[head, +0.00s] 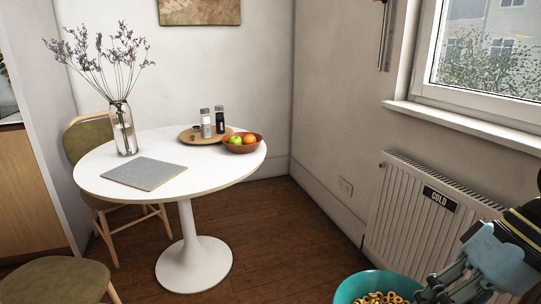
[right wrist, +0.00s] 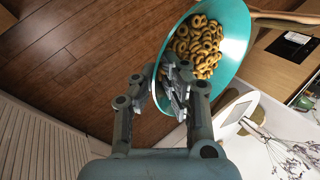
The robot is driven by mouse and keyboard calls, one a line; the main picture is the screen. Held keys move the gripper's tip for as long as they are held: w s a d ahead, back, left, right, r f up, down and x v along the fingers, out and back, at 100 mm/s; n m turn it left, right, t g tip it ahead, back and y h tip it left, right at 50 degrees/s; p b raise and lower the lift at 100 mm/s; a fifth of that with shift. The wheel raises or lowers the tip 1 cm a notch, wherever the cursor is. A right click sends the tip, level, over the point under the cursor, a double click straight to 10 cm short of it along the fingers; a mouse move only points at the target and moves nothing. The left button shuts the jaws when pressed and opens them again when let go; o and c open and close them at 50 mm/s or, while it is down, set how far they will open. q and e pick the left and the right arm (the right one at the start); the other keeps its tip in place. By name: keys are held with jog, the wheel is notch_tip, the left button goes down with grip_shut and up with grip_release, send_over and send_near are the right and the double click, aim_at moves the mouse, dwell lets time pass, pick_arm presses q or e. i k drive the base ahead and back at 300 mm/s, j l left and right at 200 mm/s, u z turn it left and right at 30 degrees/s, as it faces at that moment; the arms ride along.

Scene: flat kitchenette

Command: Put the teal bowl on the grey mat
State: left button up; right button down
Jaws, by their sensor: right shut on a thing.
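The teal bowl (head: 352,284) is at the bottom right of the head view, filled with ring-shaped cereal or snacks. It also shows in the right wrist view (right wrist: 235,30), where the rings (right wrist: 196,45) lie inside it. My right gripper (head: 440,293) is shut on the bowl's rim, with its fingers (right wrist: 172,85) on either side of the wall. The bowl is held in the air, away from the table. The grey mat (head: 145,172) lies flat and bare on the front left of the round white table (head: 215,178). My left gripper is not in view.
On the table stand a glass vase with dried flowers (head: 123,130), a wooden tray (head: 187,136) with two shakers, and a brown fruit bowl (head: 243,147). Chairs (head: 55,282) stand at the left. A radiator (head: 410,210) is on the right wall. Open floor lies right of the table.

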aim_at(151, 170)
jog(key=i+j+u, duration=0.1)
jog(key=i+u, duration=0.45)
jog(key=u, duration=0.3)
jog(key=i+u, duration=0.4)
jog(key=i+l+u, duration=0.15)
jog(key=u, duration=0.3)
jog(key=i+l, duration=0.45)
jog(key=i+l+u, duration=0.1)
jog(key=i+l, duration=0.3)
jog(key=l, duration=0.15)
